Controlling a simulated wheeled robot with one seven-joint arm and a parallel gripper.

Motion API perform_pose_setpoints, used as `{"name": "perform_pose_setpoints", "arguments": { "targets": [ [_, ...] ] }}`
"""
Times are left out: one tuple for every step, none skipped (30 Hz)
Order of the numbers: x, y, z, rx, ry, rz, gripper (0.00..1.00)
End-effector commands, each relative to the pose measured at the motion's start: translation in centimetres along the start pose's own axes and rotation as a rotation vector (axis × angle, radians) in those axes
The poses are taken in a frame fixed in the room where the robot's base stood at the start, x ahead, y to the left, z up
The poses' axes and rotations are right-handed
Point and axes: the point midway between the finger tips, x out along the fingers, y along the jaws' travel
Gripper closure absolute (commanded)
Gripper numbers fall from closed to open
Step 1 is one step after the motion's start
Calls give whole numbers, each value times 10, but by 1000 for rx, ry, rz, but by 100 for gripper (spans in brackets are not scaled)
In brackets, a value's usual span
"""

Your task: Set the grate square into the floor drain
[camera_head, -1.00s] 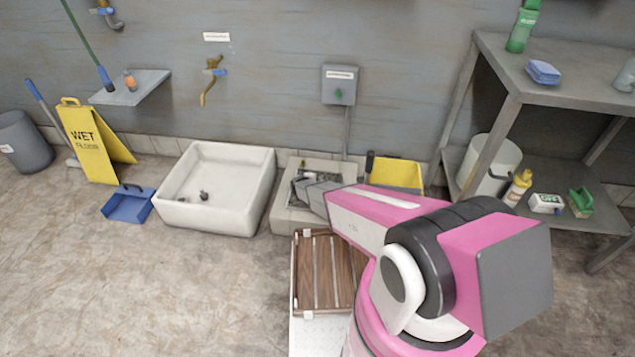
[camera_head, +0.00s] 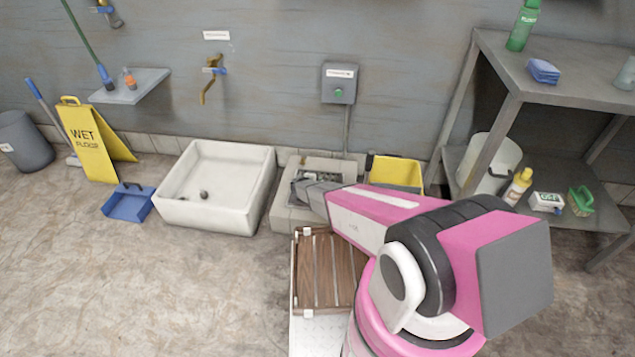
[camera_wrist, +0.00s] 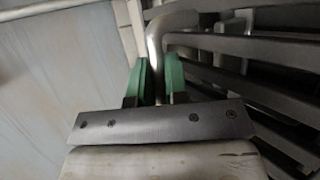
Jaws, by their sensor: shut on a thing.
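In the wrist view, the green-tipped fingers of my gripper (camera_wrist: 158,78) are shut on the bent metal handle of the grate. The grate (camera_wrist: 265,50) shows there as dark parallel bars, filling the right side. In the head view, the floor drain is a pale raised concrete block (camera_head: 284,212) against the wall, with an opening in its top. A grey slatted patch shows at this opening, partly behind my wrist. My arm hides the fingers and much of the drain in the head view. I cannot tell whether the grate sits level or tilted in the opening.
A white basin (camera_head: 240,206) stands close left of the drain, and a yellow bucket (camera_head: 397,171) close right. A wooden slatted rack (camera_head: 322,270) lies in front. A metal shelf (camera_head: 500,75) stands at right. The floor at left is open, near a blue dustpan (camera_head: 128,203).

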Motion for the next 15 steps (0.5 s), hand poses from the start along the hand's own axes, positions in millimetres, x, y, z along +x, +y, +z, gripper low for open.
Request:
{"name": "perform_pose_setpoints", "arguments": {
  "targets": [
    [0,0,0,0,0,1,100],
    [0,0,0,-1,0,1,100],
    [0,0,0,-1,0,1,100],
    [1,-1,0,-1,0,1,100],
    [1,-1,0,-1,0,1,100],
    [1,-2,0,-1,0,1,100],
    [1,-2,0,-1,0,1,100],
    [1,-2,0,-1,0,1,100],
    [2,-2,-1,-1,0,1,100],
    [2,-3,-1,-1,0,1,100],
    [2,-3,-1,-1,0,1,100],
    [2,-4,-1,-1,0,1,100],
    [2,-4,-1,-1,-1,1,100],
    [3,-4,-1,-1,0,1,100],
    [3,-4,-1,-1,0,1,100]
  ]
}}
